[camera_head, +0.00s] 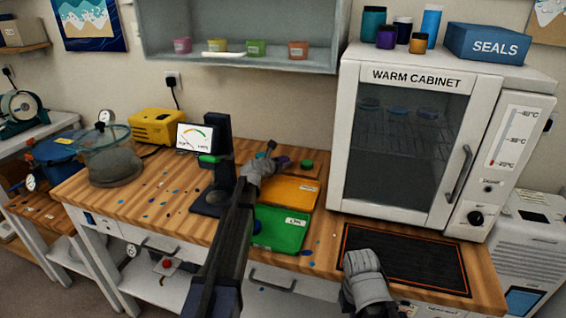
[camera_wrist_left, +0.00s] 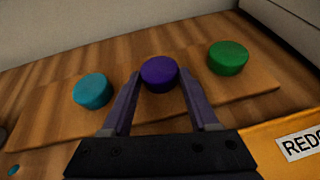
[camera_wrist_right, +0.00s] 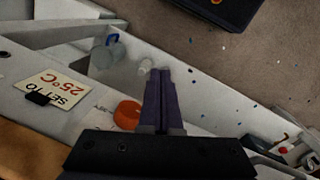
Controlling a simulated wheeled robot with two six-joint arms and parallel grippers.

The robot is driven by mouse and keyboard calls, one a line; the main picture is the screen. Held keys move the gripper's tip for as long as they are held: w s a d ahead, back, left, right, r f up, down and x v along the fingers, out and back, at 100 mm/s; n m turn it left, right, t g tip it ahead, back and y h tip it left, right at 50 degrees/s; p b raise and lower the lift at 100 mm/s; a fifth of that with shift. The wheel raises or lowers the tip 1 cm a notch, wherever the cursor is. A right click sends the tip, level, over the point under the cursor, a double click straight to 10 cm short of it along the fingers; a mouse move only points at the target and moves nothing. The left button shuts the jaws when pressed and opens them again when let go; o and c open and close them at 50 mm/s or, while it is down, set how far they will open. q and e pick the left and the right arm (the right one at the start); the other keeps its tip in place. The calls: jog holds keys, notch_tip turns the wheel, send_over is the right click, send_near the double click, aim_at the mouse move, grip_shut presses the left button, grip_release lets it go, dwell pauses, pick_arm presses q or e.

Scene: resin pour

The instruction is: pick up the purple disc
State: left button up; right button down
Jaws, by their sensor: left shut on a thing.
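The purple disc (camera_wrist_left: 160,73) is between the fingertips of my left gripper (camera_wrist_left: 160,82), which is shut on it. The disc is at or just over the wooden board (camera_wrist_left: 233,92); I cannot tell whether it is clear of it. A teal disc (camera_wrist_left: 92,91) stands to its left and a green disc (camera_wrist_left: 229,58) to its right, both apart from my fingers. In the head view the purple disc (camera_head: 283,161) is partly hidden by my left gripper, and the green disc (camera_head: 307,165) shows to its right. My right gripper (camera_wrist_right: 160,80) has its fingers together and holds nothing.
A dark gauge stand (camera_head: 215,198) is close on the left. The warm cabinet (camera_head: 400,150) stands at right, with a dark mat (camera_head: 405,258) before it.

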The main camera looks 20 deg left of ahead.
pick_arm(q)
notch_tip(320, 180, up, 10)
jog(key=p, duration=1)
